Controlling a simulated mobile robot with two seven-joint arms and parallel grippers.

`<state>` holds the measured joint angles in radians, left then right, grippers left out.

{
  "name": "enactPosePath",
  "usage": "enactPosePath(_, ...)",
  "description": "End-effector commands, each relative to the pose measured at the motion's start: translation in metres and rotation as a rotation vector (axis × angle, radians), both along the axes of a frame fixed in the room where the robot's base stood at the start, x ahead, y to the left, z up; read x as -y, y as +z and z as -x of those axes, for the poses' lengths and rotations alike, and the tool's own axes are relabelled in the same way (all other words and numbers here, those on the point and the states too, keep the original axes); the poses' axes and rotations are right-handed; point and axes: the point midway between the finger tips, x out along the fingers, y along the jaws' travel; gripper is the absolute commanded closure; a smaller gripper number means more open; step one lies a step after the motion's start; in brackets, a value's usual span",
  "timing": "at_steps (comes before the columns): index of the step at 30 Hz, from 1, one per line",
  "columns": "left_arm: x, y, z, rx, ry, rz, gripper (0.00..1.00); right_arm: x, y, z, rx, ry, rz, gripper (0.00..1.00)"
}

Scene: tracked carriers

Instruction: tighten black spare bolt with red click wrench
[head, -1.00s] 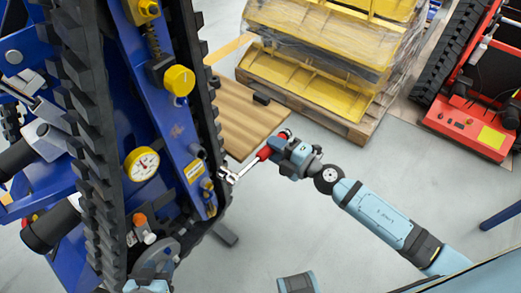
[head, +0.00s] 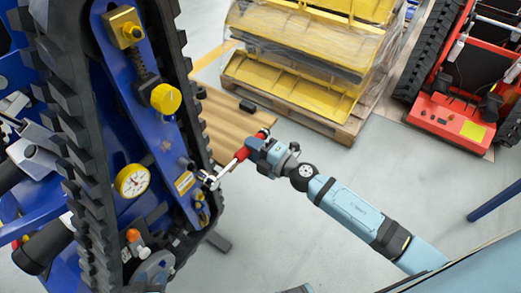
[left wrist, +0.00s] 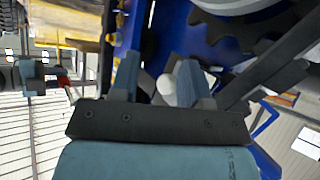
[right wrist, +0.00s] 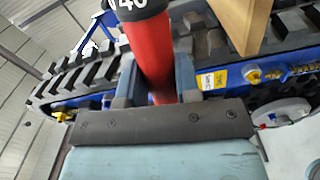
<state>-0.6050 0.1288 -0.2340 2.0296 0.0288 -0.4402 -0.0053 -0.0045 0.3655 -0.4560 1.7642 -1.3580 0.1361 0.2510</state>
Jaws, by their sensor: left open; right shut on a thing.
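The red click wrench (head: 242,154) has a red handle and a silver head (head: 208,180). Its head is at the right side of the blue tracked carrier (head: 150,110), close to the yellow label; contact with a bolt cannot be told. My right gripper (head: 258,146) is shut on the handle, which also shows between the fingers in the right wrist view (right wrist: 150,50). My left gripper (left wrist: 158,80) is open, with a white rounded part (left wrist: 168,88) showing between or behind its fingers. I cannot single out the black spare bolt; the wrench head may cover it.
A dial gauge (head: 132,180) and a yellow knob (head: 166,98) stick out from the carrier. Yellow parts on a pallet (head: 290,112) and a red machine (head: 450,125) stand further back.

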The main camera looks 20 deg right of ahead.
Motion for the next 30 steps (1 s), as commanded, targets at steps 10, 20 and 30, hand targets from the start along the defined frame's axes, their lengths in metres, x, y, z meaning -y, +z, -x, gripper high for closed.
enactPosePath(10,-0.004,0.04,0.007,0.021,-0.017,-0.03,0.57,-0.001,0.066,0.001,0.215,0.0,0.293,1.0)
enactPosePath(20,-0.004,0.089,0.007,0.021,-0.017,-0.029,0.57,-0.019,0.111,0.014,0.414,0.002,0.565,1.0)
enactPosePath(30,-0.008,0.119,0.004,0.036,-0.009,-0.034,0.57,-0.031,0.132,0.023,0.534,0.0,0.731,1.0)
